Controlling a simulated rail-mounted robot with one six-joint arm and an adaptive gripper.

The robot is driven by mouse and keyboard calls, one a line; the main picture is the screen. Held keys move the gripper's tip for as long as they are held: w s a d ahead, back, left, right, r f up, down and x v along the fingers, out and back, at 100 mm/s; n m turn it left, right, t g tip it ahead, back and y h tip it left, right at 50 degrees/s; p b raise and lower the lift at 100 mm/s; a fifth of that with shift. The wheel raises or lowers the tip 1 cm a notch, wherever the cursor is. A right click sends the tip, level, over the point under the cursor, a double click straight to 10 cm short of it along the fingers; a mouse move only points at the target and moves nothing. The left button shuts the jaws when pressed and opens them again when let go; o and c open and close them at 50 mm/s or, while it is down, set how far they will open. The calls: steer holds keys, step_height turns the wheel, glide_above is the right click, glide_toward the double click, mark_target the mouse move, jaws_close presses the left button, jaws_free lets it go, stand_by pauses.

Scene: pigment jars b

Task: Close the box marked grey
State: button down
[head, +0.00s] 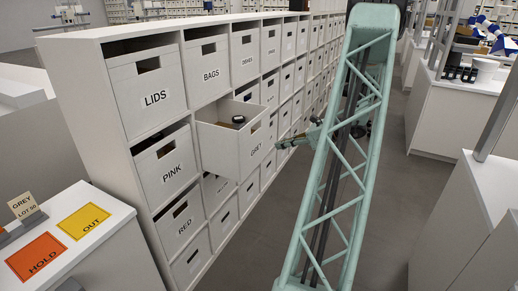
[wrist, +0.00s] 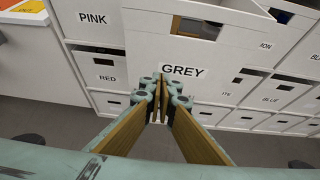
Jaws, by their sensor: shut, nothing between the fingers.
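The box marked GREY (head: 231,147) is a white drawer-like box pulled well out of the shelf unit in the head view, with dark contents showing inside. Its front with the GREY label and a cut-out handle hole fills the upper middle of the wrist view (wrist: 225,68). My gripper (head: 284,145) is just in front of the box's front face. In the wrist view my gripper's fingertips (wrist: 164,80) are together at the left of the GREY label, close to the front. I cannot tell whether they touch it. Nothing is between the fingers.
Closed boxes PINK (head: 167,168), BAGS (head: 210,75), LIDS (head: 150,95) and RED (head: 183,227) surround it in the shelf unit. A counter at lower left holds an orange HOLD mat (head: 36,258) and a yellow OUT mat (head: 83,222). The aisle floor (head: 265,235) is clear.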

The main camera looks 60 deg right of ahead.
steer(key=b, duration=0.2)
glide_toward(250, 149)
step_height(250, 149, down, 4)
steer(key=w+r, duration=0.1)
steer(key=shift+w+f+b, duration=0.15)
steer(key=shift+w, duration=0.75)
steer(key=shift+w+f+b, duration=0.1)
steer(key=shift+w+b, duration=0.05)
steer(key=shift+w, duration=1.25)
